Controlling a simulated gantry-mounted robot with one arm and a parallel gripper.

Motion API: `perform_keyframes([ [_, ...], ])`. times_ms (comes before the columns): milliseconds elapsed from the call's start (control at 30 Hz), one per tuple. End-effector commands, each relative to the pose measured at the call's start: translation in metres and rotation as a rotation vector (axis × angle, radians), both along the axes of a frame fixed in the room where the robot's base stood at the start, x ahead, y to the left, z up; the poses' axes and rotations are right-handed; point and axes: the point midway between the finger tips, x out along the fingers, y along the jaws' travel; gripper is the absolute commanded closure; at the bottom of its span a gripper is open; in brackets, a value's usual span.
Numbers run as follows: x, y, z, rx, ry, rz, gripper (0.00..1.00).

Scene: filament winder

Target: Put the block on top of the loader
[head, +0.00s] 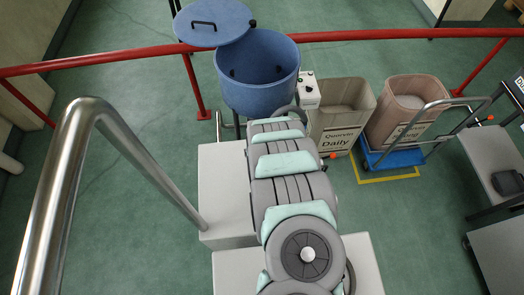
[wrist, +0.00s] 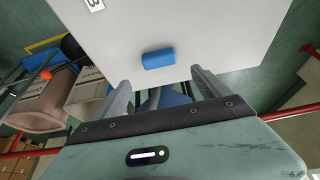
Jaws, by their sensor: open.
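A small blue block (wrist: 158,59) rests on a pale flat surface (wrist: 215,35) in the wrist view. My gripper (wrist: 160,80) is open and empty, with one grey finger on each side below the block in the picture. The block looks just beyond the fingertips, not between them. I cannot make out the block or my gripper in the head view, where my arm covers the middle. A blue drum (head: 258,95) stands at the far end of my arm, its round lid (head: 215,22) to the upper left. I cannot tell which thing is the loader.
Two bins, one marked Daily (head: 338,140) and a pinkish one (head: 395,130) on a blue cart (head: 400,152), stand right of the drum. A red rail (head: 370,35) crosses behind. A bent metal handrail (head: 130,140) rises at left.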

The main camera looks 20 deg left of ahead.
Motion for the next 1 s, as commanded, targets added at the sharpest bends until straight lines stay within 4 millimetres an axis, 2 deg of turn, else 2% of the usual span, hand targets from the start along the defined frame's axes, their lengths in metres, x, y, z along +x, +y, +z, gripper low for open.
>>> perform_keyframes([
  [100,-0.003,-0.004,0.015,0.0,-0.001,-0.001,0.14],
  [300,-0.009,-0.006,0.027,0.001,0.0,-0.002,0.14],
  [1000,-0.011,-0.005,0.029,0.004,-0.002,-0.001,0.14],
])
